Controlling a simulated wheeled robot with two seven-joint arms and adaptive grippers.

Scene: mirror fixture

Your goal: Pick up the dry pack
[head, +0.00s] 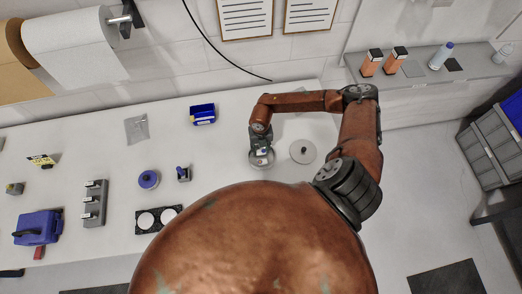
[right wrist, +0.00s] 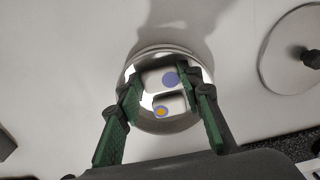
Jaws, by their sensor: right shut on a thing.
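A round metal dish (right wrist: 165,127) stands on the bench, left of a round knobbed lid. Two white packs show in it in the right wrist view: one with a blue-purple dot (right wrist: 153,77) and, below it, one with an orange centre in a purplish ring (right wrist: 161,111). My right gripper (head: 261,150) reaches down into the dish. In the right wrist view its green-padded fingers (right wrist: 160,82) are shut on the upper pack, one at each side. Whether that pack is clear of the dish floor I cannot tell. My left gripper is not in view.
The knobbed lid (head: 302,151) lies close to the dish. A blue bin (head: 202,114), a round blue item (head: 149,180), a grey rack (head: 94,203), a blue case (head: 38,227) and a black tray with two white discs (head: 158,219) spread leftward. A shelf (head: 425,73) holds bottles.

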